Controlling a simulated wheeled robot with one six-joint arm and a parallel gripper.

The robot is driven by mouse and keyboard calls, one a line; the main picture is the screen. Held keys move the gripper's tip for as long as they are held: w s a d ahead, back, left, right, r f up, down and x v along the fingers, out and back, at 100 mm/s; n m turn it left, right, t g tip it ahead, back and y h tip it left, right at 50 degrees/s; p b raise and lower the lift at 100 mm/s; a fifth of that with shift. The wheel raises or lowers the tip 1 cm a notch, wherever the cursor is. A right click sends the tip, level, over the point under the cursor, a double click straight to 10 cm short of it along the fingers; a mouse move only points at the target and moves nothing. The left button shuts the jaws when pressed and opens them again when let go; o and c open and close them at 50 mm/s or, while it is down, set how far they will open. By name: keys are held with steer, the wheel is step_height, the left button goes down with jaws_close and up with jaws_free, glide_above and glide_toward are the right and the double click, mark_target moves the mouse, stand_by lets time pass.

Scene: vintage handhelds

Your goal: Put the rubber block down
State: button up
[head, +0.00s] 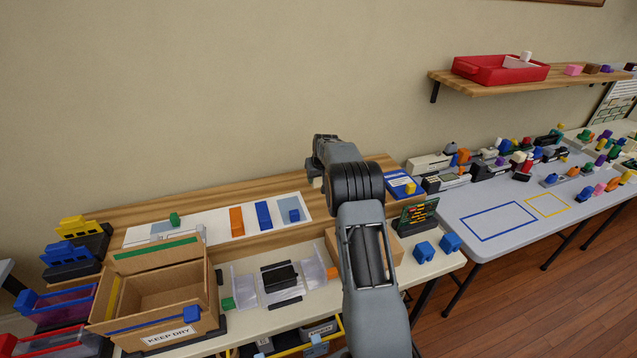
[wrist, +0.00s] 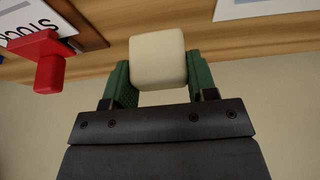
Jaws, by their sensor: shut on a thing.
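The rubber block (wrist: 158,58), a cream block with rounded edges, is between the green fingers of my gripper (wrist: 158,75) in the wrist view. The fingers are shut on its two sides. The block is seen against the wall and a wooden surface, and I cannot tell how far it is from that surface. In the head view my arm rises in front of the benches. The fingers and the block are hidden there behind the arm.
In the wrist view a red object (wrist: 48,66) stands left of the block, by a lettered sign. In the head view a cardboard box (head: 157,290) marked KEEP DRY stands at left. Clear trays (head: 245,287) sit beside it. A grey table (head: 480,205) with outlined empty areas is at right.

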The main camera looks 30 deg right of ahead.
mark_target(318, 183)
steer(key=shift+f+p, duration=0.5)
steer(key=shift+f, duration=1.05)
steer(key=shift+f, duration=0.15)
steer(key=o, duration=1.3)
